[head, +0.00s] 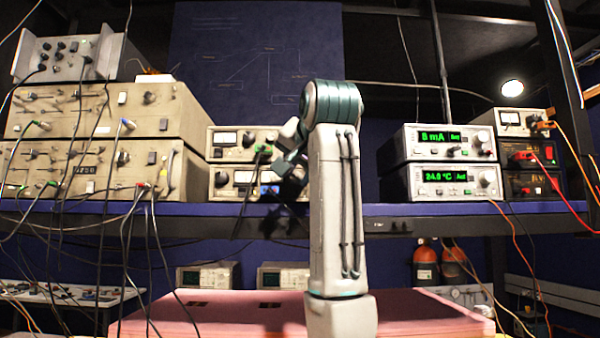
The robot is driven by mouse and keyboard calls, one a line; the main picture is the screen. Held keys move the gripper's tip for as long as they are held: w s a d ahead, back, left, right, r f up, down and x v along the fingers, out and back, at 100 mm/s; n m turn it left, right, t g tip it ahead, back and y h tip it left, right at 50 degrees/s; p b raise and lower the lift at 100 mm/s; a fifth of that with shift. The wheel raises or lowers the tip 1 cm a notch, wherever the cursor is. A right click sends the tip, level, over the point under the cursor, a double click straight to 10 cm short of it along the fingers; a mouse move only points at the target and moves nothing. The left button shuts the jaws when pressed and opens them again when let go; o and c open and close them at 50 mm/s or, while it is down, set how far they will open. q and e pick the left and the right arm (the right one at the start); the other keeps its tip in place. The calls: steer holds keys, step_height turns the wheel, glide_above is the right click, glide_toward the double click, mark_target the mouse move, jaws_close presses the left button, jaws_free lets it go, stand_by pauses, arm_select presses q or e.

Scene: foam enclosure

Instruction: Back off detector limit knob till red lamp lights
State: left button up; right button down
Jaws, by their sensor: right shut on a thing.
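Two beige instruments are stacked at the centre of the shelf, an upper unit (224,141) and a lower unit (219,180). A small blue-lit spot (268,190) shows beside the jaws. I cannot make out a lit red lamp on these two units, and their labels are too small to read. My left gripper is not in view.
Grey rack instruments (95,110) with many hanging cables fill the left of the shelf (420,210). A cable (245,190) hangs close by my right gripper.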

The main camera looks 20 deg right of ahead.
steer(key=n, duration=0.1)
steer(key=n+h, duration=0.1)
steer(key=n+g+h+b, duration=0.1)
steer(key=shift+a+n, duration=0.25)
steer(key=shift+n, duration=0.05)
steer(key=shift+r+n+h, duration=0.1)
steer(key=shift+n+h, duration=0.4)
steer(key=shift+n, duration=0.1)
steer(key=c, duration=1.2)
jaws_free()
steer(key=shift+w, duration=0.1)
steer(key=shift+c, duration=0.2)
